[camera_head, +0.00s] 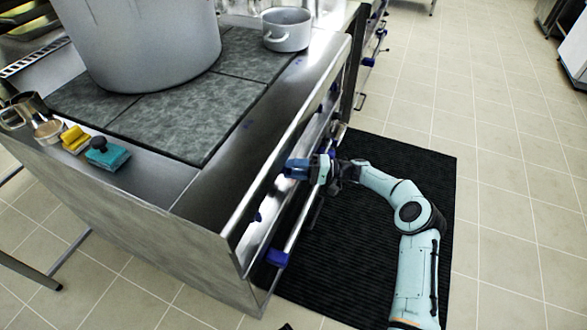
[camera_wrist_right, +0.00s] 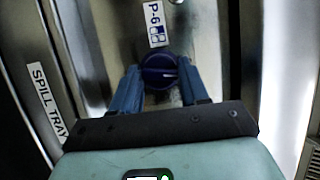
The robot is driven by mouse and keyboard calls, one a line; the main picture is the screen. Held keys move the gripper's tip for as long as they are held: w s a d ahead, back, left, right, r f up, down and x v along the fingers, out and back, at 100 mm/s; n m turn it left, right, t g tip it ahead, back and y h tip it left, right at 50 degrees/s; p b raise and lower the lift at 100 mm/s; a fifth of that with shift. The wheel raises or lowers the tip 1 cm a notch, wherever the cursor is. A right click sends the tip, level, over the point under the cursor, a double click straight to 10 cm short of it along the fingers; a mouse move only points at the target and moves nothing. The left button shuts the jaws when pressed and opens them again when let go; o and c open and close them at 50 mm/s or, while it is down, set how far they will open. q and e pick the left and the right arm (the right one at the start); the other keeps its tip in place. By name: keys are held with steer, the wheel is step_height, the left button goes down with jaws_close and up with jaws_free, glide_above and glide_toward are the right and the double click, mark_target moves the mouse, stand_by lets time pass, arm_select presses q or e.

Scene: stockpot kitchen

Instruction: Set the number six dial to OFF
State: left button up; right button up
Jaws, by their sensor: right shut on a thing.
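The number six dial (camera_wrist_right: 160,71) is a round dark blue knob under a label reading P-6 (camera_wrist_right: 155,24) in the right wrist view. My right gripper (camera_wrist_right: 158,80) has one blue finger on each side of the dial and is shut on it. In the head view my right gripper (camera_head: 298,168) reaches the stove's front panel from the right, and it hides the dial there. The dial's exact setting is hard to read. My left gripper is not in view.
A SPILL TRAY label (camera_wrist_right: 47,102) is left of the dial. The stove's front rail (camera_head: 300,226) runs beside my arm. A large stockpot (camera_head: 150,40) and a small pot (camera_head: 287,30) stand on top. The black mat (camera_head: 385,240) is clear around my arm.

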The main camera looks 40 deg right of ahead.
steer(key=shift+n, duration=0.6)
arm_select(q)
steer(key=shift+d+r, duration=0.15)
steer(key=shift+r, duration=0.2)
arm_select(e)
steer(key=shift+n+g+h, duration=0.3)
steer(key=shift+n+h, duration=0.1)
steer(key=o, duration=1)
steer(key=shift+d, duration=0.1)
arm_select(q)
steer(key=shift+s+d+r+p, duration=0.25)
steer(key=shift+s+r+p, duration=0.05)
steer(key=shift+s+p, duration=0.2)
arm_select(e)
steer(key=v, duration=1.3)
steer(key=shift+s+d, duration=0.1)
steer(key=shift+s, duration=0.05)
